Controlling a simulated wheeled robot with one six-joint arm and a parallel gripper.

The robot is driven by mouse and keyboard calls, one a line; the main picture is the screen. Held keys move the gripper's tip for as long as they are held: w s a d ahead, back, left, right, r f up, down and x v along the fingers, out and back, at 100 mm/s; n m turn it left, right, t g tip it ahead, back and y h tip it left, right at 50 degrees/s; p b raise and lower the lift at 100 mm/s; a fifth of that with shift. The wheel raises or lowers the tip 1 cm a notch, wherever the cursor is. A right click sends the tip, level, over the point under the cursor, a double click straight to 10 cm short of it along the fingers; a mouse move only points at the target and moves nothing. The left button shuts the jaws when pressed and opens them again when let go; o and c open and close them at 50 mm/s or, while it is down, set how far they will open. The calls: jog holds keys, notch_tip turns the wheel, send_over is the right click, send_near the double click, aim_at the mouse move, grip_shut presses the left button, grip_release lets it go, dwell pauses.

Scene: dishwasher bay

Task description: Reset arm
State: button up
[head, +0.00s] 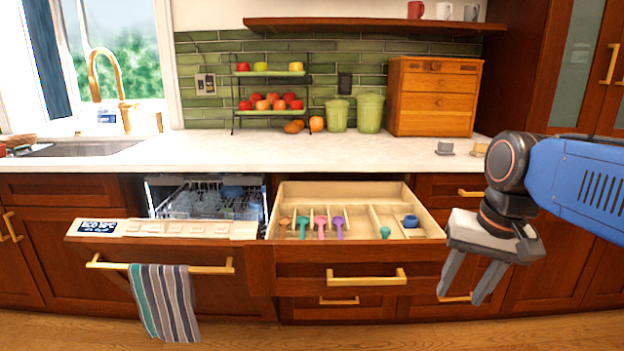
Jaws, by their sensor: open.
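My gripper (462,298) hangs at the right side of the head view, with its two grey fingers pointing down and apart. It is open, and nothing shows between the fingers. My blue arm (585,185) reaches in from the right edge. The gripper is in front of the right-hand cabinets, just right of the pulled-out drawer (345,255). I cannot tell how far it is from the cabinet fronts.
The open drawer holds several coloured utensils and a small blue item (411,221). Left of it, the dishwasher door (165,229) is partly open, with a striped towel (165,303) over its handle. A wooden drawer box (433,97) stands on the counter (300,152).

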jog(key=s+d+f+n+t+h, duration=0.1)
jog(key=s+f+n+t, duration=0.1)
jog(key=s+f, duration=0.5)
notch_tip(320, 180, down, 4)
jog(key=shift+s+d+r+n+t, duration=0.3)
jog(key=shift+s+n+t, duration=0.1)
jog(key=shift+n, duration=0.3)
dwell(0.9)
